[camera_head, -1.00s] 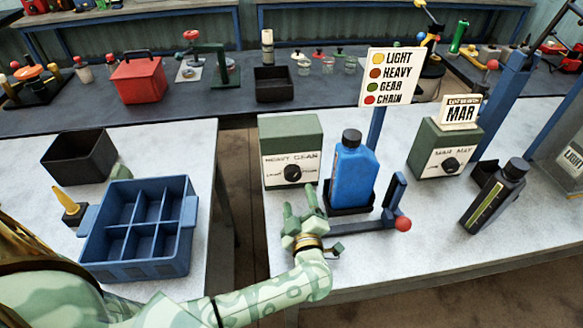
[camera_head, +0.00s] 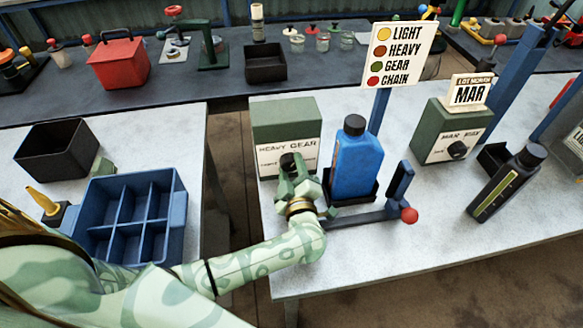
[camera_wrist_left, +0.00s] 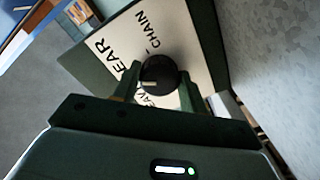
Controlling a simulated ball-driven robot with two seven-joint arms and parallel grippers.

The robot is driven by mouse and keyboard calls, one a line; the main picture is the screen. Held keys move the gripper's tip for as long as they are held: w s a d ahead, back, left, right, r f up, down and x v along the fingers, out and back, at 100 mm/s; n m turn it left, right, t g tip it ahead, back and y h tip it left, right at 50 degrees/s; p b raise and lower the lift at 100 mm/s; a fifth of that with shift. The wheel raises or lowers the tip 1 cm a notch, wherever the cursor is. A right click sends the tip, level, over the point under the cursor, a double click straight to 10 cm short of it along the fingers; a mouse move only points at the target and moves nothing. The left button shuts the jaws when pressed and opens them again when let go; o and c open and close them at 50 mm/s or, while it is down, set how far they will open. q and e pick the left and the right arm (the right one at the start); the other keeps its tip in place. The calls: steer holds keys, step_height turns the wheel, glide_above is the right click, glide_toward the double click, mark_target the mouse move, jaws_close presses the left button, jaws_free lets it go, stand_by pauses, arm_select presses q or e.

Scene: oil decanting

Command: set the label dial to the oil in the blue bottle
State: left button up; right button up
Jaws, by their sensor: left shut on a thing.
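The label dial is a black knob (camera_wrist_left: 158,76) on the white face of a green box (camera_head: 284,122). Words on the face include HEAVY, GEAR and, in the left wrist view, CHAIN. My left gripper (camera_head: 290,172) is at the knob, its fingers on either side and shut on it; it also shows in the left wrist view (camera_wrist_left: 155,90). A pale mark on the knob shows, but which word it points at is unclear. The blue bottle (camera_head: 357,165) with a black cap stands upright just right of my gripper. My right gripper is not in view.
The blue bottle stands in a black holder (camera_head: 372,190) with a red-knobbed lever (camera_head: 408,216). A colour key sign (camera_head: 397,52) lists LIGHT, HEAVY, GEAR, CHAIN. A second green box (camera_head: 445,140) under a MAR sign and a tilted black bottle (camera_head: 507,183) are to the right.

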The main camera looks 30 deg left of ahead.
arm_select(q)
steer(key=shift+n, duration=0.3)
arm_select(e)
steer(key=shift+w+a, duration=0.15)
arm_select(q)
steer(key=shift+n, duration=0.6)
steer(key=shift+f+n, duration=0.1)
steer(key=shift+n, duration=1.1)
steer(key=n+b, duration=0.1)
steer(key=n, duration=0.3)
steer(key=shift+n+b, duration=0.4)
steer(key=shift+n, duration=1.3)
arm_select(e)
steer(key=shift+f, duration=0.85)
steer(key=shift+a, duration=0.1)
arm_select(q)
steer(key=o, duration=1)
steer(key=shift+r, duration=0.2)
